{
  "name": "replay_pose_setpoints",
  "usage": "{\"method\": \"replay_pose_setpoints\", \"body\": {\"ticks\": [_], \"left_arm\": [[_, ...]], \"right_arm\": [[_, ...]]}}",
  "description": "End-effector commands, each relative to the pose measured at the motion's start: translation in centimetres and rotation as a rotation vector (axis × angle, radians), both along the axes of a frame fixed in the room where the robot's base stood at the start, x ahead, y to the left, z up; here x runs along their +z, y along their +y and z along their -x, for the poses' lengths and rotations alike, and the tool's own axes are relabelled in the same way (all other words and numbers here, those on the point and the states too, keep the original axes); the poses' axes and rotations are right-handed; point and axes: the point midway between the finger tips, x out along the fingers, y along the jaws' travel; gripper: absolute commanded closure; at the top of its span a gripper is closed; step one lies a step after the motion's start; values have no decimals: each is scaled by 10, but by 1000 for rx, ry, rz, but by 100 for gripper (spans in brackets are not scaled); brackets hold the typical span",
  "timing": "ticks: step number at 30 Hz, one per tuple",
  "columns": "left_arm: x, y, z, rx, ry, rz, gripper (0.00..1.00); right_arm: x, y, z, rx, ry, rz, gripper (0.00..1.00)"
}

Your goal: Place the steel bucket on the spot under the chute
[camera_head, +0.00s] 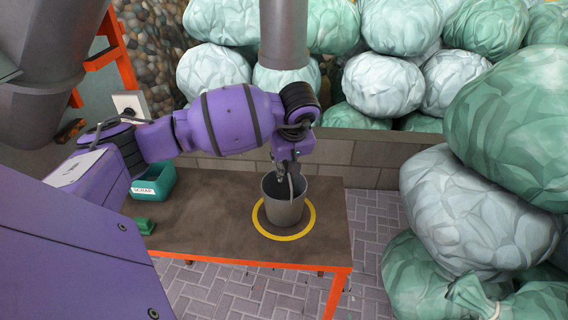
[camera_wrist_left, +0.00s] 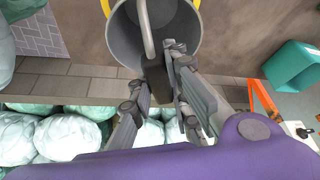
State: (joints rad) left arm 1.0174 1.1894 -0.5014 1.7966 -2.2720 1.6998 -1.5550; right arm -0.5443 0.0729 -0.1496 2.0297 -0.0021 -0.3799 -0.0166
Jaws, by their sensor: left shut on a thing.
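The steel bucket (camera_head: 284,210) is upright over a dark round spot with a yellow ring (camera_head: 314,222) on the brown table (camera_head: 215,240). I cannot tell whether its base rests on the surface or hovers just above it. The grey chute (camera_head: 283,35) comes down from above, behind and over the bucket. My left gripper (camera_head: 283,174) is at the bucket's top, shut on its handle. In the left wrist view the gripper (camera_wrist_left: 163,75) meets the handle (camera_wrist_left: 147,30) beside the open bucket (camera_wrist_left: 125,35). The bucket looks empty where I can see inside. My right gripper is not in view.
Green and white sacks (camera_head: 480,210) crowd the right and back. The table's right front is clear.

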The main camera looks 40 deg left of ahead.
Motion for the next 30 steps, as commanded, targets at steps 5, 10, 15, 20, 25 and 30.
{"method": "replay_pose_setpoints", "body": {"ticks": [5,10,15,20,25,30], "left_arm": [[-3,0,0,-1,1,-1,73],[-3,0,0,0,1,-1,65],[-3,0,0,0,1,-1,65],[8,-2,1,0,-2,-1,65],[37,-12,7,-3,-3,-1,65],[72,-24,16,-3,-3,0,65]], "right_arm": [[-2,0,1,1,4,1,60],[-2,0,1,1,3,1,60],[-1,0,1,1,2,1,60],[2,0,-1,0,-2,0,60],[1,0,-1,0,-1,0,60],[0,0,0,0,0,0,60]]}}
